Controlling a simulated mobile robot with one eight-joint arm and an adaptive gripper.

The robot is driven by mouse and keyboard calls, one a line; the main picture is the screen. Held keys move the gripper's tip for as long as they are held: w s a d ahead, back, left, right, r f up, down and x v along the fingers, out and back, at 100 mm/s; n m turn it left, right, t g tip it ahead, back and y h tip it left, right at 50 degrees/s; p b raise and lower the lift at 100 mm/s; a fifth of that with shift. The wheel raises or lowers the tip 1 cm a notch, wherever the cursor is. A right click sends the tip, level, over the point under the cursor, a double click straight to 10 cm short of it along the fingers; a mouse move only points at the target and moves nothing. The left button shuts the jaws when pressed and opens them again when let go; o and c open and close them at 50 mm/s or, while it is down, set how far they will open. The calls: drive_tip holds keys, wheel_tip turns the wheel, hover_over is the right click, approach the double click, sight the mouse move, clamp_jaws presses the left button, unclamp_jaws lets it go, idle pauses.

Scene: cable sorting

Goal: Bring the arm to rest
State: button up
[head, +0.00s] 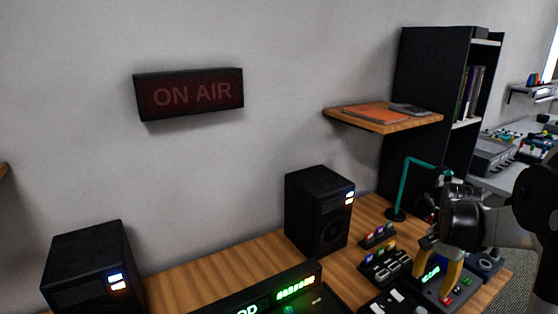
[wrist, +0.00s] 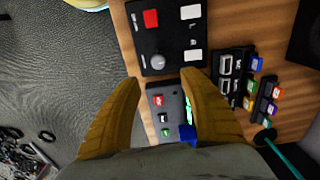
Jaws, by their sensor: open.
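My gripper (head: 438,268) is at the right of the head view, above the right end of the wooden desk (head: 262,254). In the wrist view its two yellow-brown fingers (wrist: 165,112) are spread apart, with nothing between them. Beyond the fingers lies a grey box with small buttons (wrist: 158,118) and a green display. My arm partly hides that end of the desk in the head view.
A teal stand (head: 408,181) rises close to my gripper. Small racks of coloured plugs (head: 382,268) and a black speaker (head: 319,212) stand to its left. A shelf (head: 382,121) and black bookcase (head: 430,75) are behind. Grey floor (wrist: 60,60) shows beyond the desk edge.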

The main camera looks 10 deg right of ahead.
drive_tip(key=s+a+r+n+t, duration=0.15)
drive_tip(key=a+r+n, duration=0.25)
drive_tip(key=a+r, duration=0.45)
drive_tip(key=s+a+r+n+t, duration=0.1)
drive_tip(key=s+a+n, duration=0.3)
drive_tip(key=a, duration=0.6)
drive_tip(key=s+a+n+t, duration=0.4)
drive_tip(key=s+a+n, duration=0.1)
drive_tip(key=a, duration=0.5)
drive_tip(key=shift+s+r, duration=0.35)
drive_tip(key=shift+s, duration=0.35)
drive_tip(key=shift+a, duration=0.1)
